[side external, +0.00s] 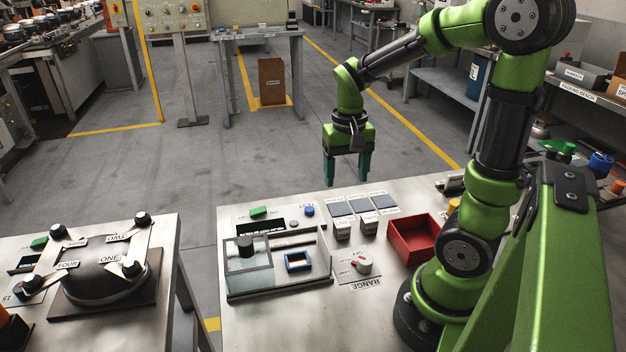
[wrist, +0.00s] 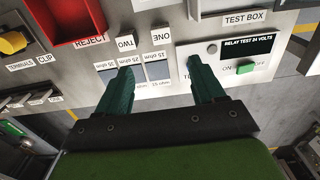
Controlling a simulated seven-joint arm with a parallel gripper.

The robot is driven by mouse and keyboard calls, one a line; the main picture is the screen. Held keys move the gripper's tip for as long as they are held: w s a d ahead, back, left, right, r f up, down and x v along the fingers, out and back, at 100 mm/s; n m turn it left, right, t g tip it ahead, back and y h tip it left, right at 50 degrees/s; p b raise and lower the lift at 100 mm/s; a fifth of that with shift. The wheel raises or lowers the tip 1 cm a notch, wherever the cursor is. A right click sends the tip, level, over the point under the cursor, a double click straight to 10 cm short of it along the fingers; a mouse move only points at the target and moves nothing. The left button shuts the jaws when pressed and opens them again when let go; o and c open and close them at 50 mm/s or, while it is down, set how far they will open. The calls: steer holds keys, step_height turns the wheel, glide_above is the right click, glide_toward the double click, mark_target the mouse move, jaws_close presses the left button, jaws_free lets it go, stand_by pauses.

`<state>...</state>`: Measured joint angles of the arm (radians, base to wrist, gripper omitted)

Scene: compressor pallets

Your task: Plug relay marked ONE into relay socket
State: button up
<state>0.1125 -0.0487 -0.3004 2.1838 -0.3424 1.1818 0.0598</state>
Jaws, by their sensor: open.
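My gripper (side external: 347,175) is open and empty, pointing down in the air above and behind the bench. In the wrist view its two teal fingers (wrist: 160,68) are spread over the grey ohm-marked pads. Two small pale blocks stand in front of the pads. The left one (side external: 342,229) seems to be relay ONE, with its ONE label (wrist: 161,36) in the wrist view. The right one (side external: 369,222) seems to be TWO (wrist: 125,43).
A red reject bin (side external: 411,238) stands right of the blocks. A RANGE knob (side external: 362,263) lies in front of them. A compressor pallet (side external: 105,296) is on the left table.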

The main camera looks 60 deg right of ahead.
mark_target(342, 223)
step_height(342, 223, down, 13)
steer(key=shift+f, duration=0.1)
stand_by(0.4)
steer(key=c, duration=1.1)
step_height(342, 223, up, 10)
steer(key=a, duration=0.1)
steer(key=shift+c, duration=0.2)
steer(key=w+a+r, duration=0.1)
steer(key=w+a, duration=0.3)
steer(key=a, duration=0.9)
step_height(342, 223, down, 10)
steer(key=shift+d+r, duration=0.1)
steer(key=shift+r, duration=0.15)
